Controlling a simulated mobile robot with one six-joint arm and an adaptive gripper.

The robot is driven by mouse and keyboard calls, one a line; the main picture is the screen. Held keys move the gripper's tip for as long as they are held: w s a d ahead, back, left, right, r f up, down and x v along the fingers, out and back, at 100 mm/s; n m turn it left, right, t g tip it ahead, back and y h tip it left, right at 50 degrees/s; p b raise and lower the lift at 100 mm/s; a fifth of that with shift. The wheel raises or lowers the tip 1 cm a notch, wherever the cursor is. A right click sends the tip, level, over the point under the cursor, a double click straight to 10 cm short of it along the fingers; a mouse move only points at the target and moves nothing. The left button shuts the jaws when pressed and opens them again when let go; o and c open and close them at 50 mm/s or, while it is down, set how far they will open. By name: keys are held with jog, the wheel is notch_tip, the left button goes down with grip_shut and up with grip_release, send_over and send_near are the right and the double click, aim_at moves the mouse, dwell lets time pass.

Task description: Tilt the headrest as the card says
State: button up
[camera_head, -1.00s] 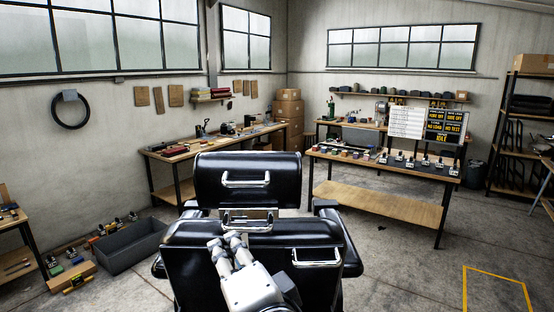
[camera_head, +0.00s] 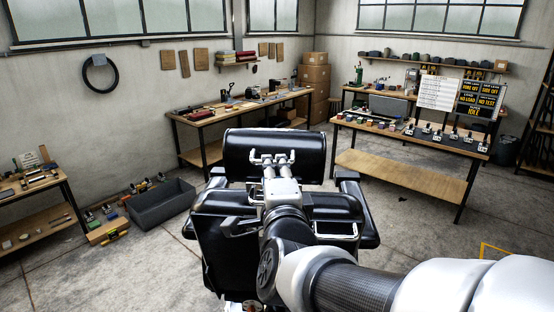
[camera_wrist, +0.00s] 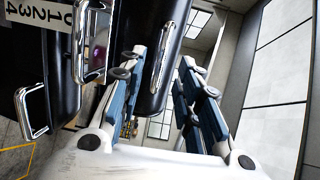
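The black padded headrest (camera_head: 238,166) stands at the top of the barber chair's back (camera_head: 225,213) in the head view. Its chrome handle is mostly covered by my gripper there. In the wrist view the headrest (camera_wrist: 138,35) carries the chrome handle (camera_wrist: 163,58), which shows between my two fingers. My gripper (camera_head: 271,157) is open in front of the headrest; the wrist view shows its fingers (camera_wrist: 162,72) spread apart. Contact with the handle cannot be told. A white printed card (camera_head: 438,93) stands on the right bench; its text is too small to read.
A strip numbered 0 to 4 (camera_wrist: 40,12) shows in the wrist view. Two more chrome handles, a lower one (camera_wrist: 32,110) and a middle one (camera_wrist: 80,45), are close at left. A dark status board (camera_head: 481,98) stands by the card. A grey bin (camera_head: 160,205) is on the floor.

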jog(key=w, duration=0.5)
jog(key=shift+w+a+f+p, duration=0.1)
jog(key=shift+w+a+p, duration=0.2)
jog(key=shift+w+p, duration=0.1)
jog(key=shift+c, duration=0.2)
grip_shut()
